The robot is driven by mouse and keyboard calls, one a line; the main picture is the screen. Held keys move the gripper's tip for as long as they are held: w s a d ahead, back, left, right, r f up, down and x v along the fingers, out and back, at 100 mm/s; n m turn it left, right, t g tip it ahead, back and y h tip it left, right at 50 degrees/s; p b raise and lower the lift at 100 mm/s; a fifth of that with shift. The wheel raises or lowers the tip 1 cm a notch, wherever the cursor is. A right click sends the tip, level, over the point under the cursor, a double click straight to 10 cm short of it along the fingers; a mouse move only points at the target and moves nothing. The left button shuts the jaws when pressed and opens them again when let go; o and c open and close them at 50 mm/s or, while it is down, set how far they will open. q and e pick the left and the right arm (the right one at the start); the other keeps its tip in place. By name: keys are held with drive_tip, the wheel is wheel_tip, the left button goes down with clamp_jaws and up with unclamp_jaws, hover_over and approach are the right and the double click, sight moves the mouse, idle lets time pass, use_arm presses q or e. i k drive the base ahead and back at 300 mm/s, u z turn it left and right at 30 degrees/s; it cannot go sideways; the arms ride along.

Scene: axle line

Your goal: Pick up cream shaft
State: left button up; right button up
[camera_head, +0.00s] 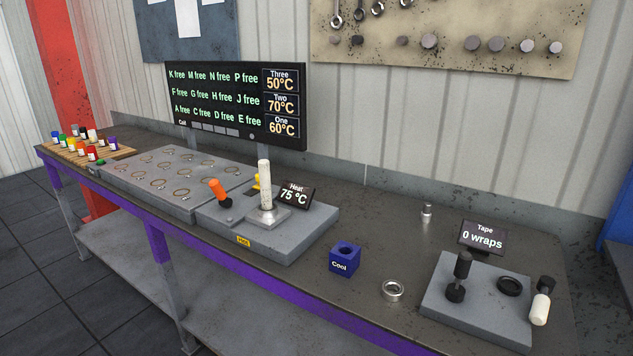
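A cream, speckled upright cylinder (265,190) stands on a silver square base on the heater block, beside the display reading 75 °C. It looks like a shaft, but I cannot tell whether it is loose or part of the heater. A shorter off-white piece with a dark top (541,306) leans at the right edge of the tape station. Neither of my grippers is in the head view, and nothing touches these pieces.
On the bench (380,240) stand a wooden rack (118,153) of coloured pieces, a grey plate (140,172) with several rings, an orange-knobbed lever (217,188), a blue Cool block (344,259), a metal ring (393,290), a small metal piece (427,210) and the tape station (440,297).

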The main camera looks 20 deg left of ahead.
sight(263, 165)
drive_tip(key=z, duration=0.15)
drive_tip(key=i, duration=0.95)
drive_tip(key=u, duration=0.25)
